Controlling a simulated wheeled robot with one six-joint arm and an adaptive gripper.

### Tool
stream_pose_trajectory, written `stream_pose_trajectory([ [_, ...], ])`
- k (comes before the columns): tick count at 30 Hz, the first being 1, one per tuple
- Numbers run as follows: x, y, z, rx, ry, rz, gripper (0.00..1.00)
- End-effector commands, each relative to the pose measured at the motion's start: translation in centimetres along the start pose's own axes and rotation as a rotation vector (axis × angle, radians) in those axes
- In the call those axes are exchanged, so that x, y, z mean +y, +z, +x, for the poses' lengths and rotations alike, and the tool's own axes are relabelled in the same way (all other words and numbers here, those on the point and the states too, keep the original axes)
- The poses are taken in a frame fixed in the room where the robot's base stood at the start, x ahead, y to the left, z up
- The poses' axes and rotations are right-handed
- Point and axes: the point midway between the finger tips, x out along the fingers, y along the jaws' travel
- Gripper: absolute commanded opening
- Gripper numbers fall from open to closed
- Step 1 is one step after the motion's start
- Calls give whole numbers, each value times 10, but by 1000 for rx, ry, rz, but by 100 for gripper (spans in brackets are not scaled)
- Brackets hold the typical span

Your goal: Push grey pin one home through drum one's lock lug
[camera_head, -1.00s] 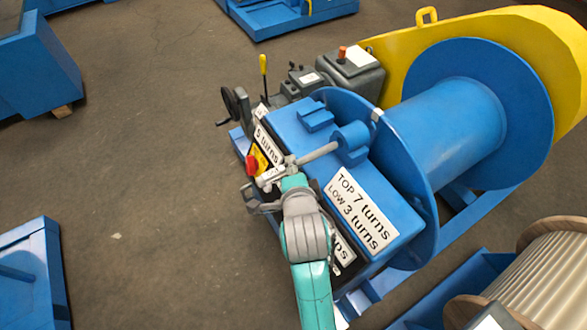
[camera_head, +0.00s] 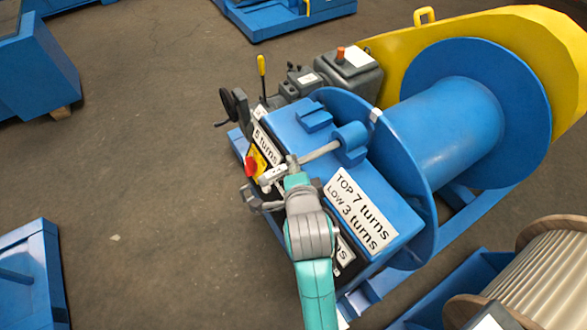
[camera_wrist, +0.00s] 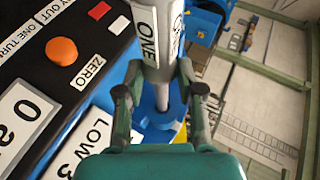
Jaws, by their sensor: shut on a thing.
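Grey pin one (camera_head: 318,152) lies between my gripper and the round blue lock lug (camera_head: 350,142) beside the flange of the blue drum one (camera_head: 445,130). Its far end meets the lug; a length of bare shaft shows between lug and gripper. My gripper (camera_head: 290,172) is shut on the pin's near end. In the wrist view the pin's grey head (camera_wrist: 147,35), marked ONE, stands between the fingers of my gripper (camera_wrist: 163,92), and its shaft runs down to the blue lug (camera_wrist: 158,122). How deep the tip sits in the lug is hidden.
A control panel with a red button (camera_head: 251,166) and a label plate (camera_head: 360,210) lies close beside my arm. A yellow guard (camera_head: 480,30) stands behind the drum. A cable reel (camera_head: 545,275) is at lower right.

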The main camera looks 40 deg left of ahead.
Motion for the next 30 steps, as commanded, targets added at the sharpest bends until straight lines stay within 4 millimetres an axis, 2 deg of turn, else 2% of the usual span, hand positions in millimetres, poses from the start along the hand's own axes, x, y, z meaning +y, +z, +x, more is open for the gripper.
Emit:
stream_pose_trajectory([
  [30,-2,-20,8,1,-4,0,0],
])
